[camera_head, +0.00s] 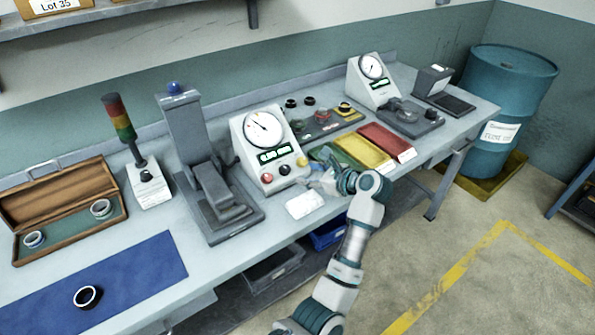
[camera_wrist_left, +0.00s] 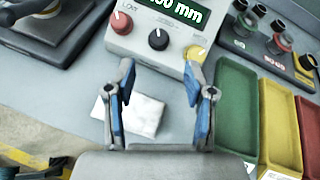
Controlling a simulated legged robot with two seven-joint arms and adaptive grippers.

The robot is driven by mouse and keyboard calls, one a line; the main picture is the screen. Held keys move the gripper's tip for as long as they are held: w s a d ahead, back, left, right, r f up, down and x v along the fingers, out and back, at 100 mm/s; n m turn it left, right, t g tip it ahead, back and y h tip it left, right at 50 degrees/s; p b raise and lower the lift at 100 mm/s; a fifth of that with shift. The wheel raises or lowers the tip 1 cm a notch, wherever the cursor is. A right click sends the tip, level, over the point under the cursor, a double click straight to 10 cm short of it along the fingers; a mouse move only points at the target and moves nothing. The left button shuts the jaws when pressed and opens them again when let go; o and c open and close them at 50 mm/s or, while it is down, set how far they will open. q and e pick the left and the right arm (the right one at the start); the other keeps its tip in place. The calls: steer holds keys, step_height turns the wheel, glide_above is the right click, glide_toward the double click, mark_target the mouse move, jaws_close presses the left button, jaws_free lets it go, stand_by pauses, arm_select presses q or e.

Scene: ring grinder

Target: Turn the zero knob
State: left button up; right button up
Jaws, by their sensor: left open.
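A white gauge box (camera_head: 262,145) with a round dial and a green digital display stands on the bench. Its front has a red knob (camera_wrist_left: 121,22), a black knob (camera_wrist_left: 158,39) in the middle and a yellow knob (camera_wrist_left: 195,53). I cannot read which one is marked zero. The black knob also shows in the head view (camera_head: 284,170). My left gripper (camera_wrist_left: 160,80) is open and empty, in front of the box. In the wrist view the black knob lies beyond the gap between the blue-padded fingers, apart from them. My right gripper is not in view.
A white paper (camera_head: 305,203) lies before the box. Green, yellow (camera_head: 361,152) and red (camera_head: 387,141) trays lie to its right. A grey press-like fixture (camera_head: 213,185) stands left. A second gauge box (camera_head: 371,80) stands farther back.

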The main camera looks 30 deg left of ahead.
arm_select(q)
steer(key=v, duration=0.3)
stand_by(0.4)
steer(key=shift+f, duration=0.1)
